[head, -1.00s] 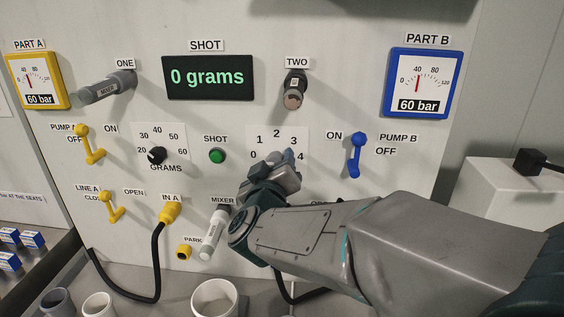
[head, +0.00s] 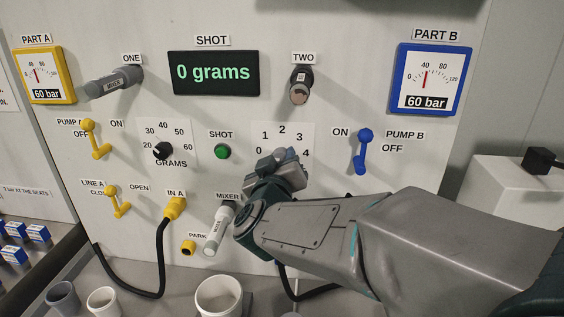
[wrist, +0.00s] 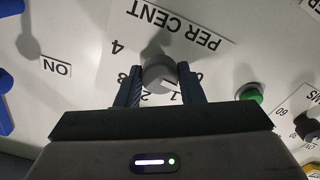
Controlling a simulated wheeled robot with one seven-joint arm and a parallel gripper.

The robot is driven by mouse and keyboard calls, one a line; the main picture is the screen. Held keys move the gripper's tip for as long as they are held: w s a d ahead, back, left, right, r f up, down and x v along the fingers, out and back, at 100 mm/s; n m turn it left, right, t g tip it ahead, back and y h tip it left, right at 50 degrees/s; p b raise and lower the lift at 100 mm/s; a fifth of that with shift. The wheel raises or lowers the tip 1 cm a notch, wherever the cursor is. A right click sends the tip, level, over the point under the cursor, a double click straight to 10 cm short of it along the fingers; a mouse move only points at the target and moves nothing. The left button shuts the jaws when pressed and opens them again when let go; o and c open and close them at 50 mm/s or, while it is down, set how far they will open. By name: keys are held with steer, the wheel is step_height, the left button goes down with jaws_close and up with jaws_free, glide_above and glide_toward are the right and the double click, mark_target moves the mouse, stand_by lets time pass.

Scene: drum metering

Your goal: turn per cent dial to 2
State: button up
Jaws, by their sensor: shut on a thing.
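The per cent dial's white plate (head: 257,133), marked 0 to 4, is on the panel in the head view. My gripper (head: 283,156) is at the plate's lower middle and hides the knob there. In the wrist view the round grey knob (wrist: 157,68) sits between the two dark fingers of my gripper (wrist: 161,84), which are shut on it. The words PER CENT, the 4, the 3 and part of the 1 show upside down around it.
The green SHOT button (head: 222,151) and black GRAMS knob (head: 162,151) are to the left of the dial. The blue PUMP B lever (head: 363,150) is to the right. The mixer (head: 219,230) hangs below left, close to my arm. The display (head: 213,73) reads 0 grams.

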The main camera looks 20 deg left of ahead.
steer(key=shift+f+m+b, duration=0.1)
steer(key=shift+m+b, duration=4.6)
steer(key=shift+m, duration=3.5)
steer(key=o, duration=1)
steer(key=v, duration=1.4)
